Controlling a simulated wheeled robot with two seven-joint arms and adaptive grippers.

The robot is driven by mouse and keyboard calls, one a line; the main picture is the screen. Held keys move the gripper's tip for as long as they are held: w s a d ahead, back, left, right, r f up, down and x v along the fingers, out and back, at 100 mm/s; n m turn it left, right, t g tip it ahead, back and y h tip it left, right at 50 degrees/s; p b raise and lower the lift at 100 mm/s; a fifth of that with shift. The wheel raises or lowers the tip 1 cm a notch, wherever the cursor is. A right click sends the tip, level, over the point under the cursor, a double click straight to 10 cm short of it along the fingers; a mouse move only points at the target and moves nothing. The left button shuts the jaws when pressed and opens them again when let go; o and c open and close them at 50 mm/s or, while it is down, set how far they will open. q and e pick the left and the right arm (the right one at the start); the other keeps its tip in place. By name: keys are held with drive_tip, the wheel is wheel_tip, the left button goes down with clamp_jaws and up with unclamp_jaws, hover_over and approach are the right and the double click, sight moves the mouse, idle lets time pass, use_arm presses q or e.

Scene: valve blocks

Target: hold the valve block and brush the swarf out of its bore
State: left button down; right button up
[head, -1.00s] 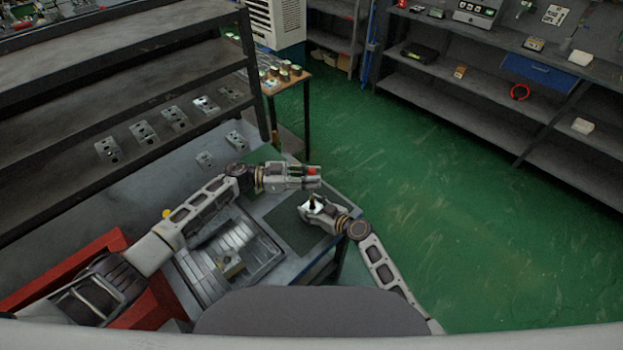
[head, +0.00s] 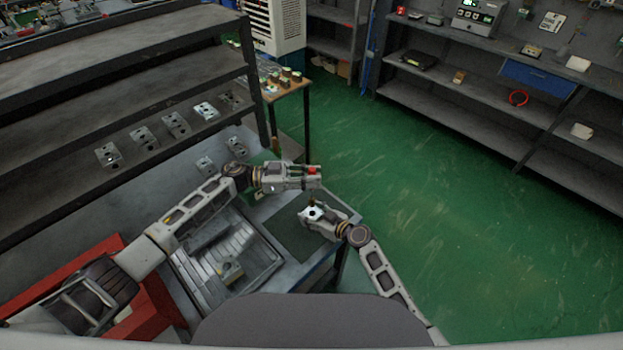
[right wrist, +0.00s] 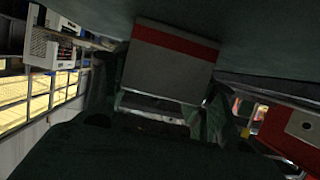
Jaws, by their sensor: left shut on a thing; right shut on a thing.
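A small silvery valve block (head: 309,215) with a dark round bore mouth shows in the head view, above the dark green mat (head: 291,238). My right gripper (head: 313,215) is shut on it. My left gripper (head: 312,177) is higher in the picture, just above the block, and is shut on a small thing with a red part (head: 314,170). This may be the brush; its bristles are not clear. The two grippers are close but apart.
A metal fixture tray (head: 262,250) with a small block (head: 230,271) lies left of the mat. Several plate-like blocks (head: 175,125) stand on the rack shelf at left. A side table (head: 297,88) with small round items stands behind. Green floor is clear at right.

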use_arm(q)
drive_tip(key=shift+r, duration=0.8)
use_arm(e)
drive_tip(key=o, duration=1.4)
drive_tip(key=shift+d, duration=0.1)
drive_tip(key=shift+v, duration=5.9)
